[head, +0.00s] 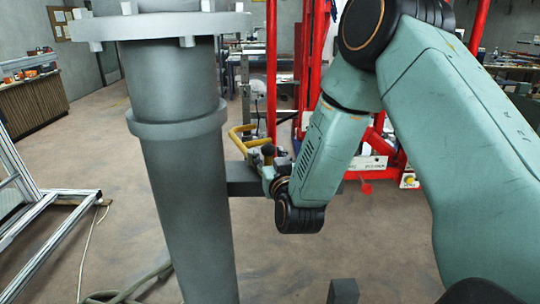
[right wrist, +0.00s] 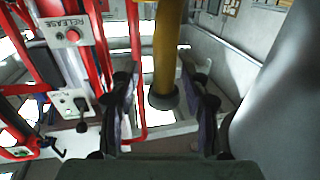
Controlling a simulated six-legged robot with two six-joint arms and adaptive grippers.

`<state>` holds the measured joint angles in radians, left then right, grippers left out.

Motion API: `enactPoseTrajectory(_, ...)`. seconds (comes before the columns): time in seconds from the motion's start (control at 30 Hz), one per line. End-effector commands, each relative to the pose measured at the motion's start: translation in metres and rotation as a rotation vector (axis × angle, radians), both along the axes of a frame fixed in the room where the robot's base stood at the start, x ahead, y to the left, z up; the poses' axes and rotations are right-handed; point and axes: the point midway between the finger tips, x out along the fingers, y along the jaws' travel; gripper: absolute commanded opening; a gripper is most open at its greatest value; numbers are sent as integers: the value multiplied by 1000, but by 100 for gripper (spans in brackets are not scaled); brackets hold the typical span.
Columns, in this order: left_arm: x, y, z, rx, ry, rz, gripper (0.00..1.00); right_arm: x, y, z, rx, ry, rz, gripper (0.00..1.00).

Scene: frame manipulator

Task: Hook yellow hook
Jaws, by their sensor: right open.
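The yellow hook (head: 243,138) is a bent yellow bar just right of the grey column in the head view. My right gripper (head: 262,160) is close beside it, partly hidden by my own wrist. In the right wrist view the yellow hook (right wrist: 168,45) runs down from the top edge as a thick bar with a dark round end. It appears between the two spread fingers of my right gripper (right wrist: 162,92). The fingers are open, and a gap shows on each side of the bar. Whether either finger touches it I cannot tell. My left gripper is in neither view.
A thick grey flanged column (head: 188,190) stands close left of my right gripper. A red frame (head: 303,70) stands behind, with a release button panel (right wrist: 70,35) in the right wrist view. A metal frame (head: 45,225) and a hose (head: 130,290) lie left.

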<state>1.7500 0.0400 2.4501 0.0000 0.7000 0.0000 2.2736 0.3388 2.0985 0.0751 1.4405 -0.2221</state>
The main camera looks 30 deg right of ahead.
Motion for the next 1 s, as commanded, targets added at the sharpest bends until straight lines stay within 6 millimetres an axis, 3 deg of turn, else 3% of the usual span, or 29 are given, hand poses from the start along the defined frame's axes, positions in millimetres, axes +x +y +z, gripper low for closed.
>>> enactPoseTrajectory(0.17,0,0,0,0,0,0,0,0,0,0,-1,0,1,45)
enactPoseTrajectory(0.7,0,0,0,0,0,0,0,0,0,1,-1,-4,0,0)
enactPoseTrajectory(1.0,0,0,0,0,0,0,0,1,0,2,-2,-7,0,0)
